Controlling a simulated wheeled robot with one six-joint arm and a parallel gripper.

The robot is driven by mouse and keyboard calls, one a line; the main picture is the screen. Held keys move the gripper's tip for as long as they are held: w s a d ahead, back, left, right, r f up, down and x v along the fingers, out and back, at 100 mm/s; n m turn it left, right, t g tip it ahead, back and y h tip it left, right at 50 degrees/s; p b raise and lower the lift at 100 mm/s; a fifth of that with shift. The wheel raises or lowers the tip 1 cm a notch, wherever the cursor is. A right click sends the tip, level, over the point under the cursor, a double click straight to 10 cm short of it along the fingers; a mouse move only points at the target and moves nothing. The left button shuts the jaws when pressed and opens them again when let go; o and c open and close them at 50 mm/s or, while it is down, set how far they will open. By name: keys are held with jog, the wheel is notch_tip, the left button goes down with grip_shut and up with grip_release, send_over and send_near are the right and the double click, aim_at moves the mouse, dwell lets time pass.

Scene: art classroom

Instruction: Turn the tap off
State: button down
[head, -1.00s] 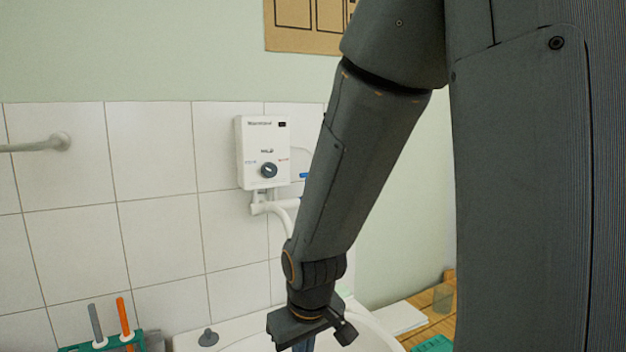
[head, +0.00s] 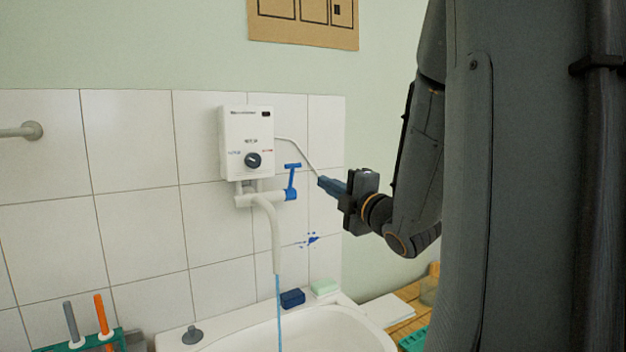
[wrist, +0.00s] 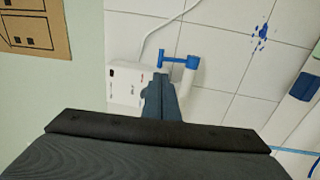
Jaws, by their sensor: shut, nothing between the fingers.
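The tap is a white pipe and spout (head: 274,232) under a white water heater (head: 247,140) on the tiled wall. Its blue lever handle (head: 291,181) stands upright at the right end of the pipe, with a short bar on top. A thin blue stream of water (head: 279,305) runs from the spout into the white sink (head: 330,335). My gripper (head: 322,182) is shut and empty, to the right of the handle, and looks apart from it. In the wrist view the blue handle (wrist: 180,61) shows just beyond my fingertips (wrist: 157,78).
A grey plug (head: 192,335) is at the left. A green rack (head: 75,346) holds brushes. Blue splashes (head: 312,239) mark the tiles. The wall behind is close.

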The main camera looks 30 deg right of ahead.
aim_at(294, 167)
jog(key=w+p, duration=0.1)
jog(key=w, duration=0.3)
jog(key=w+r+p, duration=0.1)
jog(key=w+p, duration=0.1)
jog(key=w, duration=0.2)
jog(key=w+p, duration=0.2)
jog(key=w, duration=0.3)
jog(key=shift+w+a+r, duration=0.1)
jog(key=shift+a+r, duration=0.05)
jog(key=shift+a, duration=0.1)
